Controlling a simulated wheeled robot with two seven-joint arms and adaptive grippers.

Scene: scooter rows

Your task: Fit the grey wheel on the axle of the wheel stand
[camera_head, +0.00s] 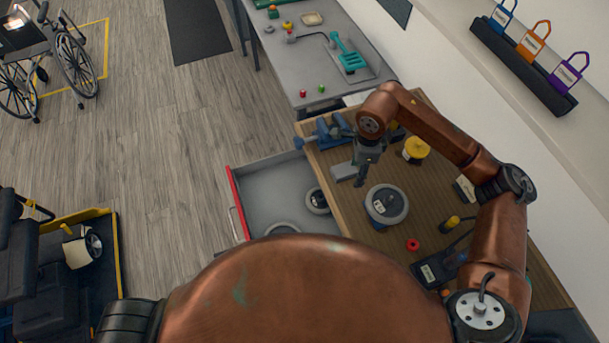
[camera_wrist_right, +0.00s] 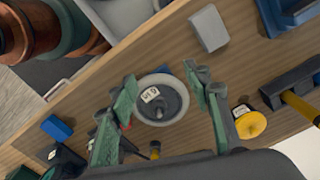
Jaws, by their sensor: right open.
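My left gripper is out of view.
A grey block (camera_head: 344,172) and a blue vice (camera_head: 322,133) stand at the bench's far left. A yellow-topped item (camera_head: 416,148), a red ring (camera_head: 413,245) and a dark device (camera_head: 436,271) are around the wheel. The open drawer (camera_head: 262,188) holds wheels.

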